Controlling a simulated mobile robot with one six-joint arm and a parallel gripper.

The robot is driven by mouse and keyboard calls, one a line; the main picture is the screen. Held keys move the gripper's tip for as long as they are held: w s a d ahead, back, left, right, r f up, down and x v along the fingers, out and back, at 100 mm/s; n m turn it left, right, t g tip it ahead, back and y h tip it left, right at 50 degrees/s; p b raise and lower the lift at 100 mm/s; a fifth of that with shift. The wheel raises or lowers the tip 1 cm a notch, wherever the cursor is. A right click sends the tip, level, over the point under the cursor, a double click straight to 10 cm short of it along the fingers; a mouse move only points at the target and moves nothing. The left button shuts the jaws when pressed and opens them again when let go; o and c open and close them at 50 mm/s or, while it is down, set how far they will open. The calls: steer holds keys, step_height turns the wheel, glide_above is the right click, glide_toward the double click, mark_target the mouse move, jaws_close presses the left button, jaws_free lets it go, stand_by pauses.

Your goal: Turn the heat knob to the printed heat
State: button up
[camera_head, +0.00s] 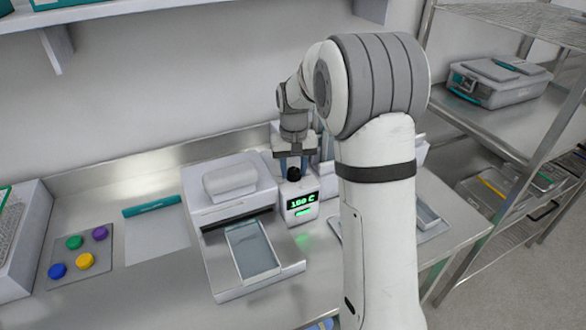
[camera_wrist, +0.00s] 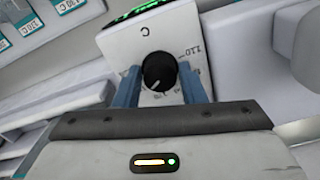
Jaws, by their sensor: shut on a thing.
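The black round heat knob (camera_wrist: 158,71) sits on the white front panel of a small unit, with a pale pointer mark and printed scale marks around it. The blue fingers of my gripper (camera_wrist: 159,75) are shut on the knob, one on each side. In the head view the knob (camera_head: 294,174) shows between the fingertips. Below it, a display (camera_head: 301,201) glows green and seems to read 180 C. In the wrist view the display is cut off at the top. Small cards with printed temperatures (camera_wrist: 32,27) show at the upper left; they are partly blurred.
A white machine with a pale tray (camera_head: 254,250) stands left of the unit. A mat with coloured round pieces (camera_head: 80,252) and a sheet with a teal bar (camera_head: 152,206) lie farther left. My arm hides part of the counter at right. A metal shelf holds a grey case (camera_head: 500,82).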

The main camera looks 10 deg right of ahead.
mark_target(294, 170)
steer(key=o, duration=1)
step_height(294, 170, up, 8)
steer(key=shift+f+b, duration=0.25)
steer(key=shift+b, duration=0.2)
steer(key=shift+r, duration=0.15)
